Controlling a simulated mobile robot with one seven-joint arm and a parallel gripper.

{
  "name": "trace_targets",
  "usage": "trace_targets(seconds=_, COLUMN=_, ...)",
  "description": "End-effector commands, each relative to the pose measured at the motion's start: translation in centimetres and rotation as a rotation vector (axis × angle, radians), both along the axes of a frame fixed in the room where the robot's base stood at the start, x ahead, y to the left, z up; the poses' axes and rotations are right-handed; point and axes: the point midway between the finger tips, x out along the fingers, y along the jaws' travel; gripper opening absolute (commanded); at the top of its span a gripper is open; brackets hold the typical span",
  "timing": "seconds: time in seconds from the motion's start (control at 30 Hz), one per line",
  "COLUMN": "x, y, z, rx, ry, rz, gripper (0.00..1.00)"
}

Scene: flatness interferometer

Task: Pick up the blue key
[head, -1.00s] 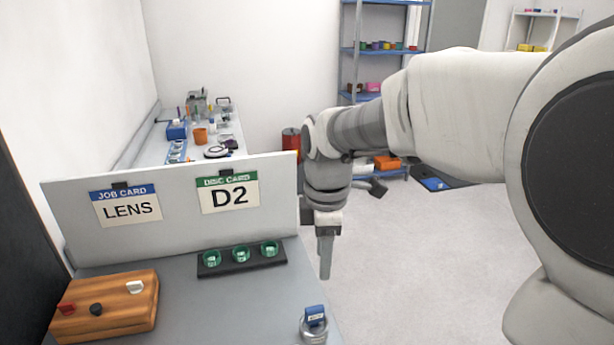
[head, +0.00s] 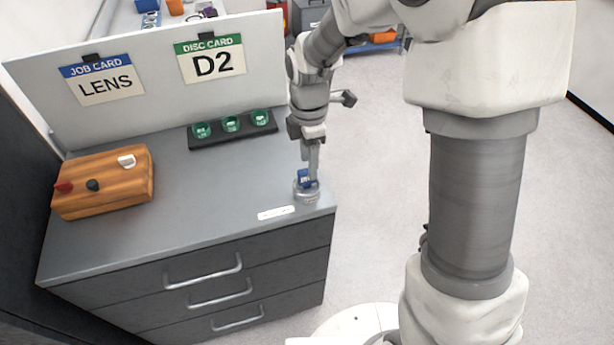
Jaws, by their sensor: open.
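The blue key (head: 304,177) stands upright on a round metal holder (head: 307,194) near the front right corner of the grey cabinet top. My gripper (head: 312,172) points down at the key, with its fingers right beside or just behind the key's top in the head view. The jaws are open. Whether the fingers straddle the key cannot be told from this angle, and part of the key's right side is hidden by the fingers.
A white label (head: 276,213) lies left of the holder. A black rack (head: 233,131) with green-rimmed discs and a wooden block (head: 103,182) with red, black and white knobs stand on the cabinet top (head: 210,190). A white board (head: 150,75) rises behind. The middle is clear.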

Motion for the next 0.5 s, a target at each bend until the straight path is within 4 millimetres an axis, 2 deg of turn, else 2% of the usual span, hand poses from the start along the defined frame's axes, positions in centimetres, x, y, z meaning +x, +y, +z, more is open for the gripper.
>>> trace_targets(seconds=0.17, x=0.1, y=0.1, z=-1.3, rx=-0.001, ry=0.003, rz=0.000, gripper=0.55)
trace_targets(seconds=0.4, x=0.3, y=0.4, z=-4.7, rx=-0.001, ry=0.004, rz=0.000, gripper=0.55)
trace_targets(seconds=0.5, x=0.4, y=0.4, z=-5.3, rx=0.000, ry=0.001, rz=0.000, gripper=0.55)
